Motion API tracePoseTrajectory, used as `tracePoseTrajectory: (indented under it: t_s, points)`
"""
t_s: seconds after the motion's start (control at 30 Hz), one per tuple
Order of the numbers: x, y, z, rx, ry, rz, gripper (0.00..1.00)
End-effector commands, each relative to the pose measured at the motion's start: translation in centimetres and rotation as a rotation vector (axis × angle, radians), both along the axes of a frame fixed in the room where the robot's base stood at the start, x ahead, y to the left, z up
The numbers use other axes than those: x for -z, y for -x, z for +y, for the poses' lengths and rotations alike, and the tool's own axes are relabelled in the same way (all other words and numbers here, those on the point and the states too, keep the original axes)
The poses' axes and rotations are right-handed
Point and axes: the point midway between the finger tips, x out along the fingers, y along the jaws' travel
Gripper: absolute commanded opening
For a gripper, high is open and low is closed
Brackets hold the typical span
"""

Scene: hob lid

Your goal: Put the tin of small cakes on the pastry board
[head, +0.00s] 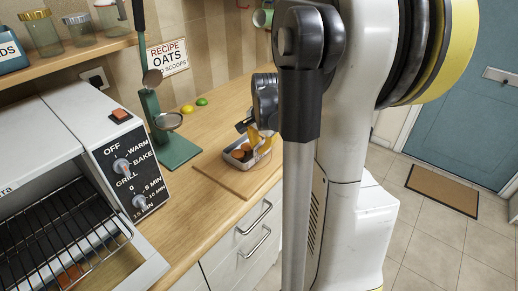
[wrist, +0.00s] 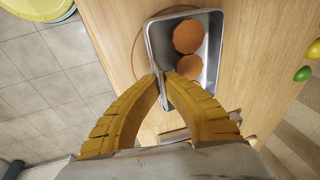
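The tin of small cakes (head: 238,155) is a grey metal tray with round brown cakes in it. In the head view my gripper (head: 262,141) is at the tin's right side, partly hidden by my arm. The pastry board (head: 237,181) is a pale wooden board under the tin. A brown curved line shows on the wood around the tin. I cannot tell whether the tin touches the board.
A green stand (head: 176,150) with a ladle stands left of the board. A yellow lemon (head: 187,109) and a green lime (head: 202,102) lie behind. A white oven (head: 110,150) fills the left. The counter (head: 205,205) is bare in front of the stand.

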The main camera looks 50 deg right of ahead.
Motion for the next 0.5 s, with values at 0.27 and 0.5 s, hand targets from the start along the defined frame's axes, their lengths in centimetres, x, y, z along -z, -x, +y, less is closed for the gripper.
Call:
tracePoseTrajectory:
  t_s: [0.27, 0.5]
  points:
    - [0.28, 0.01, 0.0, 0.0, 0.0, 0.0, 0.27]
    - [0.24, 0.01, 0.0, 0.0, 0.0, 0.0, 0.27]
